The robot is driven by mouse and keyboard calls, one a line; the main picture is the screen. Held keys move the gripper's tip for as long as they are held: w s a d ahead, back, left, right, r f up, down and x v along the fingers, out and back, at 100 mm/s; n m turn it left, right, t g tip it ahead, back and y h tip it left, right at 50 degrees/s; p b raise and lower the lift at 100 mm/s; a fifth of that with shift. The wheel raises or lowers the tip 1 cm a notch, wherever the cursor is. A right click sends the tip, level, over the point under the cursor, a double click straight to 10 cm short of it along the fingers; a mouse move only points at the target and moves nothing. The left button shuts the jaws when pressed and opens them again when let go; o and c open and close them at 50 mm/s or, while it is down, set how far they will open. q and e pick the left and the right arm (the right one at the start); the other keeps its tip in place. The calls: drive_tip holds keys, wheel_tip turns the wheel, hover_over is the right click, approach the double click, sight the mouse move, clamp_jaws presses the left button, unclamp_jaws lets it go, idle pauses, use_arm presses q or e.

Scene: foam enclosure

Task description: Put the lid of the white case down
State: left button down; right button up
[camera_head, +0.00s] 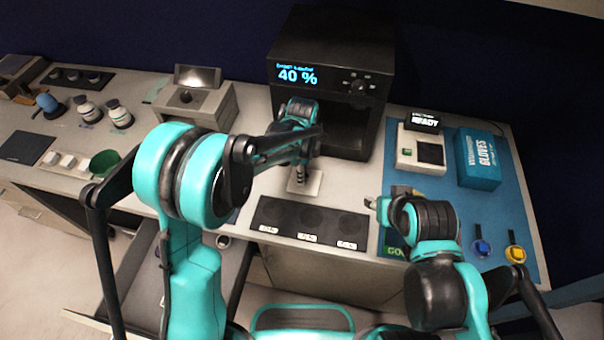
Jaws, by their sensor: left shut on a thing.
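My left gripper (301,170) points down over the middle of the counter, in front of the black machine. It is shut on a small flat white piece (312,186), which looks like the lid; I cannot tell whether this piece touches the counter. A white case (407,160) with a dark square in its top stands on the blue mat to the right, below a small screen reading READY. My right gripper (383,208) is low, near the left edge of the blue mat. Its fingers are mostly hidden by its own wrist, so its opening is unclear.
The black machine (327,48) shows 40 %. A dark panel with round spots (310,222) lies at the counter's front edge. A blue gloves box (478,160) is at the right. A grey device (190,100), jars and a green cup (104,163) are left. An open drawer shows below.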

use_arm(q)
drive_tip(key=c, duration=1.4)
unclamp_jaws()
drive_tip(key=shift+f, duration=0.15)
drive_tip(key=shift+o, duration=0.2)
drive_tip(key=shift+r, duration=0.25)
drive_tip(key=s+a+r+n+t+p, duration=0.1)
drive_tip(key=a+r+n+p, duration=0.1)
drive_tip(key=r, duration=0.6)
drive_tip(key=s+a+r+n+p, duration=0.1)
drive_tip(key=a+r+n, duration=0.1)
drive_tip(key=r, duration=0.6)
drive_tip(key=s+a+r+n+t, duration=0.1)
drive_tip(key=s+a+n+t, duration=0.5)
drive_tip(key=s+a+n, duration=0.7)
drive_tip(key=s+n, duration=0.2)
drive_tip(key=n, duration=0.1)
drive_tip(key=shift+t, duration=0.3)
